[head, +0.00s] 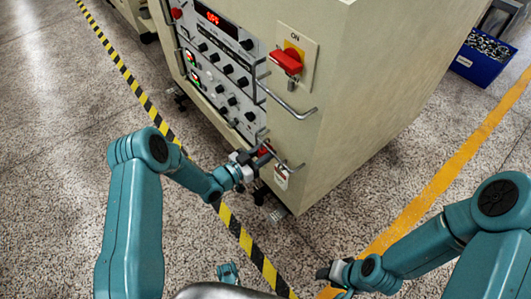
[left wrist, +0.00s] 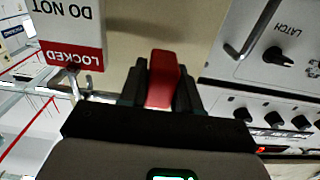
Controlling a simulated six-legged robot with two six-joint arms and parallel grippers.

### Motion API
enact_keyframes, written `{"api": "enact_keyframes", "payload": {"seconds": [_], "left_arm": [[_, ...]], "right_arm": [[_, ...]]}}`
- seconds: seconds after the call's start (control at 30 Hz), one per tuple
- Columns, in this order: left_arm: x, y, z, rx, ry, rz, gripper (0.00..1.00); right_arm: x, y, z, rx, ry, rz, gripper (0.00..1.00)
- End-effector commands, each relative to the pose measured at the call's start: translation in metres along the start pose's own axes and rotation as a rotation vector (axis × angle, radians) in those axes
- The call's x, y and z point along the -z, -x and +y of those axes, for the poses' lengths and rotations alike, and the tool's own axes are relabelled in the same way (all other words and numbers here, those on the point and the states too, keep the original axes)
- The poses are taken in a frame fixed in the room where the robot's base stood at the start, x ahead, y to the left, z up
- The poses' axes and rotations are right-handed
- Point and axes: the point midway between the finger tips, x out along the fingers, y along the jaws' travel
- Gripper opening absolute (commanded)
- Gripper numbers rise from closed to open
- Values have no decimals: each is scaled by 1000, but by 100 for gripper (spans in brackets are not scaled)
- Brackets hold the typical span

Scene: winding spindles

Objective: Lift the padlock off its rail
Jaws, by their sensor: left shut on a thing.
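The red padlock (head: 264,151) is at the lower front corner of the cream cabinet, by the lower bent metal rail (head: 289,167). My left gripper (head: 258,155) is shut on the padlock. In the left wrist view the red padlock body (left wrist: 163,80) stands between the two dark fingers. Its shackle is hidden, so I cannot tell whether it is still around the rail. A red and white "LOCKED DO NOT" tag (left wrist: 72,30) hangs beside the gripper; it shows small in the head view (head: 281,178). My right gripper (head: 328,273) is low at the right, away from the cabinet; its jaw opening is unclear.
The cabinet front carries knobs and a red lit display (head: 213,18). A red rotary switch (head: 287,61) marked ON sits on the side above another metal rail (head: 284,105). A blue bin (head: 478,65) stands at the far right. The speckled floor around is mostly clear.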

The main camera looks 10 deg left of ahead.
Motion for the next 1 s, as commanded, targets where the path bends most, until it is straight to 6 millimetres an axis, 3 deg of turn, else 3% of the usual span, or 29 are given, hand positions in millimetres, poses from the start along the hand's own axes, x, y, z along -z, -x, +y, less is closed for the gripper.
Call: {"api": "enact_keyframes", "payload": {"seconds": [0.27, 1.0], "left_arm": [[0, 3, 0, 1, 0, 1, 5], [0, 53, 0, 1, 0, 0, 5]], "right_arm": [[0, 0, 0, 0, 0, 0, 43], [0, 4, -1, 0, 0, 0, 43]]}}
